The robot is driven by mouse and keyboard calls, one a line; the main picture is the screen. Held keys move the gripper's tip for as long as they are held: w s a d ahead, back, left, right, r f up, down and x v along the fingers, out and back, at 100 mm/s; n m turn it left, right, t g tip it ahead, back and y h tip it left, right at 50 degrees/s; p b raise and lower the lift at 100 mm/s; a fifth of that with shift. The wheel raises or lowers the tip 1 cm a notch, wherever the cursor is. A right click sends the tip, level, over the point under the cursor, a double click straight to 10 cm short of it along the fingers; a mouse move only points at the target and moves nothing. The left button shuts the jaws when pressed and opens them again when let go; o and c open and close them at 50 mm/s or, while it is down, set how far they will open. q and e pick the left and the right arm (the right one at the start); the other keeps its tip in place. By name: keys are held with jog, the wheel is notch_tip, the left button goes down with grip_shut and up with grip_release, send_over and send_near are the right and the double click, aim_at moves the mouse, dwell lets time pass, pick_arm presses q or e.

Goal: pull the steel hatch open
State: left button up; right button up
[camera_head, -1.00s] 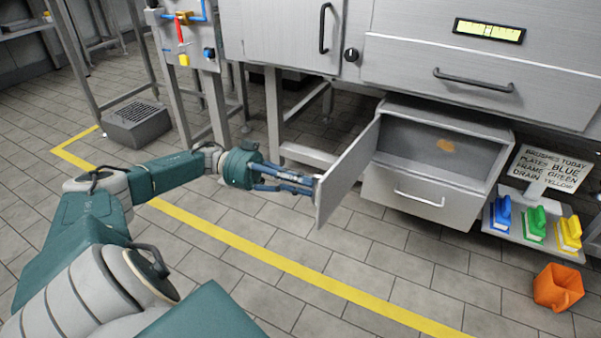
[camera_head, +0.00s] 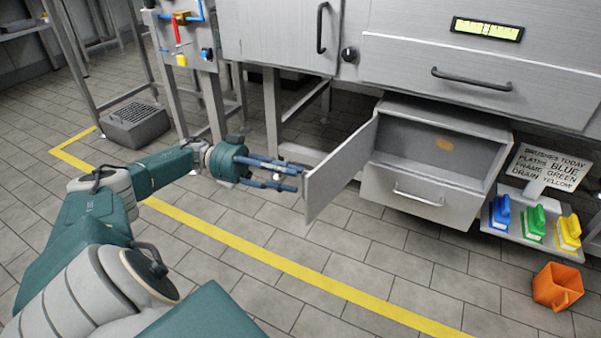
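The steel hatch (camera_head: 341,172) is a flat grey door on the low steel cabinet. It stands swung wide open to the left, and the cabinet's inside (camera_head: 425,139) shows. My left gripper (camera_head: 299,180) is at the hatch's free edge, on its left side. Its blue fingers are spread, with a gap between the upper and lower ones, and look open. The tips are very close to the edge; whether they touch it I cannot tell. The hatch's handle is not clearly visible. My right gripper is not in view.
A brownish patch (camera_head: 444,145) marks the cabinet's inner back. Below is a drawer front (camera_head: 405,194) with a handle. At right are a sign (camera_head: 548,165), blue, green and yellow brushes on a shelf, and an orange container (camera_head: 557,287) on the floor.

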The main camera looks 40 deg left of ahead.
pick_arm(q)
jog(key=v, duration=0.3)
jog(key=shift+s+a+f, duration=0.15)
jog(key=shift+s+f, duration=0.1)
jog(key=shift+s, duration=0.1)
dwell(0.3)
